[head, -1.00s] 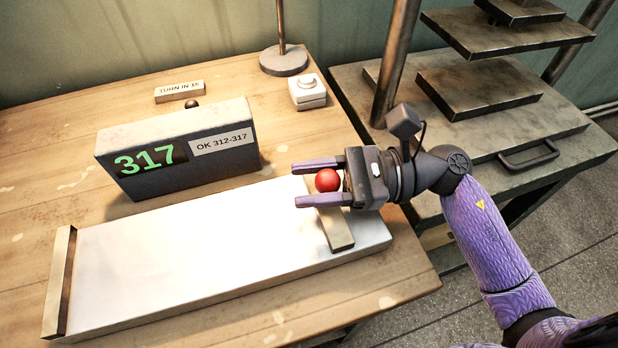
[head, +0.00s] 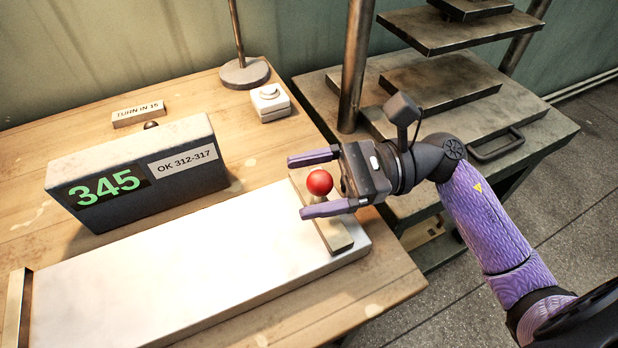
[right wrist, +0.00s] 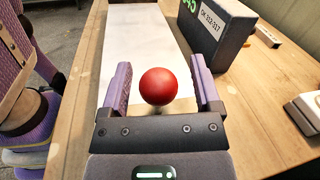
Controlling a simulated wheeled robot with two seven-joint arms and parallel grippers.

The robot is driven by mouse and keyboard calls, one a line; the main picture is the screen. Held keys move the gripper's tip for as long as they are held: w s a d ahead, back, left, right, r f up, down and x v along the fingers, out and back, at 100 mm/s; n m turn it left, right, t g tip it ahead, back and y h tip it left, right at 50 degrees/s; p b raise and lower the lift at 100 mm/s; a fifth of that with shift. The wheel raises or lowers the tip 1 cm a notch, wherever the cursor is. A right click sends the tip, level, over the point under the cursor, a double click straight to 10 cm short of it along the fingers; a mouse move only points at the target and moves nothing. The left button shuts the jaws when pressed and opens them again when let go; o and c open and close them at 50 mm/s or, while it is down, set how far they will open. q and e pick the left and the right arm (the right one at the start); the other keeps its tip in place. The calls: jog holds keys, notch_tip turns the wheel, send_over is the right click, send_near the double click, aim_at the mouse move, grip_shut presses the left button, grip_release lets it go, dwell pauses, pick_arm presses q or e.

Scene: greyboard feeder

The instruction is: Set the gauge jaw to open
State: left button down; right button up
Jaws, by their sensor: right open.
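The gauge is a long white plate (head: 170,270) with a fixed jaw (head: 17,308) at its left end. The sliding jaw (head: 330,228) is a bar across the plate near its right end, topped by a red ball knob (head: 319,182). The grey readout box (head: 140,165) shows 345 in green beside a label reading "OK 312-317". My right gripper (head: 297,187) is open, with one finger on each side of the knob. The right wrist view shows gaps between the red knob (right wrist: 158,86) and both fingers. My left gripper is not in view.
A "TURN IN 15" sign (head: 138,114) stands behind the readout box. A white button box (head: 270,102) and a round stand base (head: 245,75) are at the table's back right. A dark metal bench with stepped plates (head: 440,85) stands to the right.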

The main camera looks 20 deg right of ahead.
jog(key=d, duration=0.3)
jog(key=s+d, duration=0.1)
jog(key=d, duration=0.5)
jog(key=shift+s+d, duration=0.2)
jog(key=shift+s, duration=0.1)
